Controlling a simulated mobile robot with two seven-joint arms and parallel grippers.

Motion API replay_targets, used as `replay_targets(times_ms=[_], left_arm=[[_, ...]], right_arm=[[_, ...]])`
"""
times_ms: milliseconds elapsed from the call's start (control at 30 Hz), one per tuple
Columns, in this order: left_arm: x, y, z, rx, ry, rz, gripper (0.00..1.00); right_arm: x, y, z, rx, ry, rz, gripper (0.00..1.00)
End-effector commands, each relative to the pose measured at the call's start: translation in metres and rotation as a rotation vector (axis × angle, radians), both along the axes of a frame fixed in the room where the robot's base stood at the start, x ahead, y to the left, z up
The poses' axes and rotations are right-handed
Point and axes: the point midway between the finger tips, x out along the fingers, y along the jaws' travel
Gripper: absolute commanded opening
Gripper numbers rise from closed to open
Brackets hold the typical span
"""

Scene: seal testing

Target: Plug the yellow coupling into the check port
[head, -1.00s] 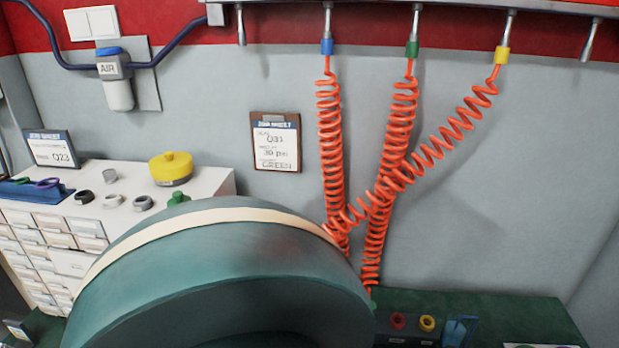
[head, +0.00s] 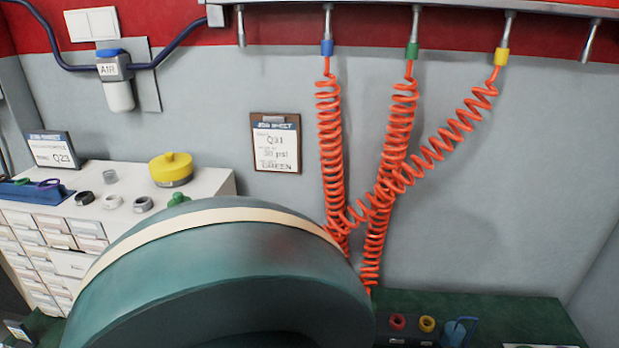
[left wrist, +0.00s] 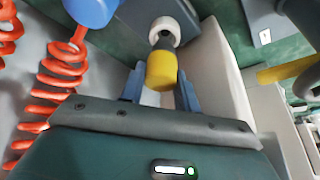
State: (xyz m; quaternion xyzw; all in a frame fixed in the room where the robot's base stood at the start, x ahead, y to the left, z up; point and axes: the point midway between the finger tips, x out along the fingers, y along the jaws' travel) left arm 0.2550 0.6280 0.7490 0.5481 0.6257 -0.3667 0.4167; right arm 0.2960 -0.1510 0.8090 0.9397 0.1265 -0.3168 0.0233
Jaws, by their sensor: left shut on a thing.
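The yellow coupling (left wrist: 162,72) is between the two grey-blue fingers of my left gripper (left wrist: 160,92) in the left wrist view, and the gripper is shut on it. A dark stem runs from the coupling to a white ring with a dark centre (left wrist: 166,30), which looks like the check port. The coupling is lined up with the ring, but I cannot tell how far the stem is in. My left gripper is hidden in the head view, where my own teal arm fills the lower middle. My right gripper is not in view.
Coiled orange hoses with blue (head: 327,47), green (head: 411,49) and yellow (head: 502,56) top cuffs hang before the wall and cross. A blue part (left wrist: 92,10) and an orange coil (left wrist: 62,75) are close on the left wrist view's left. A red ring (head: 397,322) sits on the bench.

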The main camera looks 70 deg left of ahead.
Motion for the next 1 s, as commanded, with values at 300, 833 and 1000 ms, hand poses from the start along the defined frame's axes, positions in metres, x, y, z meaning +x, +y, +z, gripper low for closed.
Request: replay_targets(times_ms=[300,833,1000], left_arm=[[0.001,0.000,-0.007,-0.001,-0.002,0.000,0.07],[0.001,0.000,-0.017,-0.001,-0.001,0.001,0.07],[0.000,0.000,-0.021,0.000,-0.001,0.001,0.07]], right_arm=[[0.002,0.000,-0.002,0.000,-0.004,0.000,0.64],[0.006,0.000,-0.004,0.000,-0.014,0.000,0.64],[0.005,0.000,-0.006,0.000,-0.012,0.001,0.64]])
